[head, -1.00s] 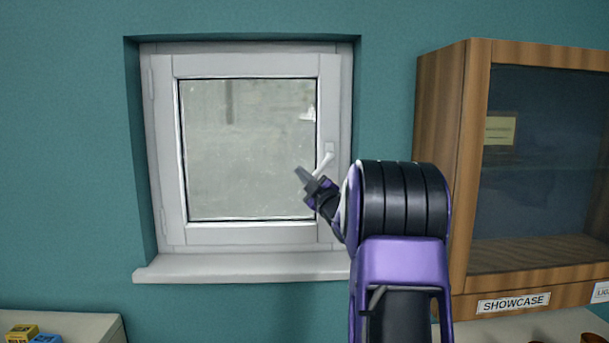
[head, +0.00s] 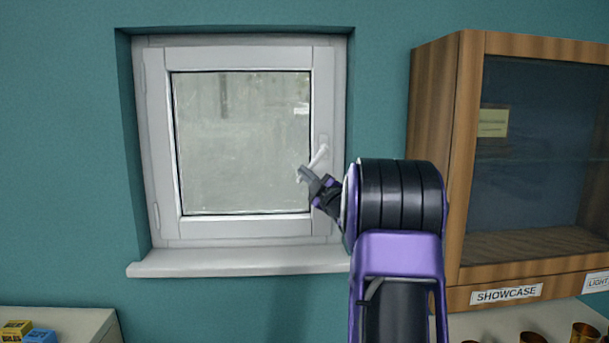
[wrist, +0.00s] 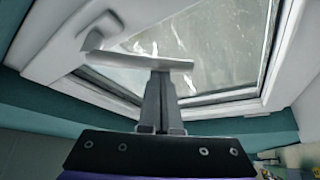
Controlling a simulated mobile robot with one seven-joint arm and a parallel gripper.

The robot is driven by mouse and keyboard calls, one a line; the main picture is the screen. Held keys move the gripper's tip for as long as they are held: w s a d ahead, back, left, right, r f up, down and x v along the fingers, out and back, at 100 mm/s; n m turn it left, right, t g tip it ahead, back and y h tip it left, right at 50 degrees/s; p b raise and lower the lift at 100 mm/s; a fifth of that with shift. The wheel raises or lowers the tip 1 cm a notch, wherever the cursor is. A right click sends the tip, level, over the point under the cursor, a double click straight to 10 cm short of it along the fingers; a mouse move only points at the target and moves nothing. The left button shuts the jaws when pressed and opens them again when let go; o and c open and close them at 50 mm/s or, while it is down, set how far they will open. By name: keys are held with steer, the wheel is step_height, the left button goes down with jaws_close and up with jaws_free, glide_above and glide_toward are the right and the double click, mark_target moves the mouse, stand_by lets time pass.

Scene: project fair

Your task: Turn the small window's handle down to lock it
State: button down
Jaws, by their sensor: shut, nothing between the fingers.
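The small window (head: 240,227) has a white frame and sits in a recess in the teal wall; its sash looks closed. Its white handle (head: 318,157) is on the right side of the sash and slants down to the left from its pivot. In the wrist view the handle (wrist: 125,58) reaches from its base at upper left across to the right. My gripper (head: 304,173) is shut and empty at the handle's free end. In the wrist view its fingertips (wrist: 161,78) overlap the handle's lower edge; I cannot tell whether they touch. Part of the handle's end is hidden.
A wooden showcase (head: 433,165) with a glass front hangs close to the right of my arm. The window sill (head: 235,262) juts out below. A counter (head: 75,320) with small boxes is at lower left, and cups (head: 585,333) stand at lower right.

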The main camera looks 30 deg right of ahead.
steer(key=shift+s+d+f+n+b, duration=0.1)
steer(key=shift+d+f+n+b, duration=0.05)
steer(key=shift+n+b, duration=0.2)
steer(key=d+n+g, duration=0.1)
steer(key=n, duration=0.1)
steer(key=s+d+f+n+g+y, duration=0.1)
steer(key=n, duration=0.1)
steer(key=s+d+n+g+b, duration=0.1)
steer(key=d+n, duration=0.1)
steer(key=shift+f+y, duration=0.4)
stand_by(0.5)
